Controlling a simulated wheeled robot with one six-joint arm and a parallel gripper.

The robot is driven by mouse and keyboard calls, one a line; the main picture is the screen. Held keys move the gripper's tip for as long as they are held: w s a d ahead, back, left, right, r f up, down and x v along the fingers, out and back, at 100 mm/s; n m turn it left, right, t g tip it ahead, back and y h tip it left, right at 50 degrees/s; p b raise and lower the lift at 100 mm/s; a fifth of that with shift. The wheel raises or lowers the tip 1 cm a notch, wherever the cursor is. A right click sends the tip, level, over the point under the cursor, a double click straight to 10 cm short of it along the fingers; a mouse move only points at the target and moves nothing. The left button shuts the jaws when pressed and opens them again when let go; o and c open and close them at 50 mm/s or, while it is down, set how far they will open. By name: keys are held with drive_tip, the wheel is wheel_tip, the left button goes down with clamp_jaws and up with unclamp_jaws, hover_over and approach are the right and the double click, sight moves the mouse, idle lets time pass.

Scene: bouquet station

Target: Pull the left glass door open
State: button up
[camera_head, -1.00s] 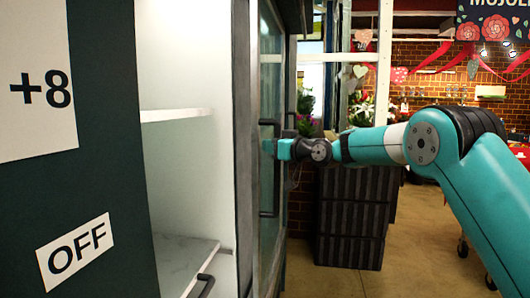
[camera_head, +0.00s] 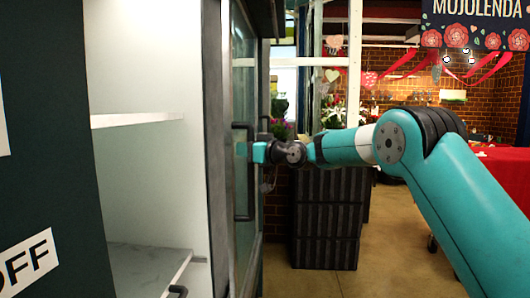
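A glass door (camera_head: 242,88) with a dark frame shows nearly edge-on in the middle left of the head view. It has a dark vertical bar handle (camera_head: 250,200). My gripper (camera_head: 258,152) is at the height of the handle's upper part, with its teal end at the bar. The fingertips are small and partly hidden, so I cannot tell whether they are closed around the bar or only beside it. The open white cabinet interior (camera_head: 140,70) shows left of the dark frame post. I cannot tell which door of the pair this is.
A shelf (camera_head: 137,119) and a marble-look lower shelf (camera_head: 150,268) are inside the cabinet. A dark panel with an OFF sign (camera_head: 28,262) fills the left edge. Stacked dark crates (camera_head: 325,215) stand behind my arm. A red-covered table (camera_head: 505,170) is at right. Floor (camera_head: 390,255) is open between.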

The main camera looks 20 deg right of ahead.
drive_tip(key=b+v, duration=0.3)
drive_tip(key=v, duration=1.4)
drive_tip(key=shift+b, duration=0.4)
drive_tip(key=shift+w, duration=0.1)
drive_tip(key=s+a+f+g+h, duration=0.1)
drive_tip(key=s+a+f+g, duration=0.3)
drive_tip(key=s+a, duration=0.25)
drive_tip(key=s+a+f+g, duration=0.3)
drive_tip(key=s+a+f, duration=0.15)
drive_tip(key=s, duration=0.35)
drive_tip(key=s+f+g+h, duration=0.3)
drive_tip(key=s+f+g, duration=0.15)
drive_tip(key=s, duration=0.75)
drive_tip(key=s+f+g+h, duration=0.25)
drive_tip(key=s+f, duration=0.35)
drive_tip(key=s, duration=0.6)
wheel_tip(320, 180, up, 16)
drive_tip(key=d+p, duration=0.1)
drive_tip(key=p, duration=1.4)
drive_tip(key=shift+f+g, duration=0.2)
drive_tip(key=shift+g, duration=0.1)
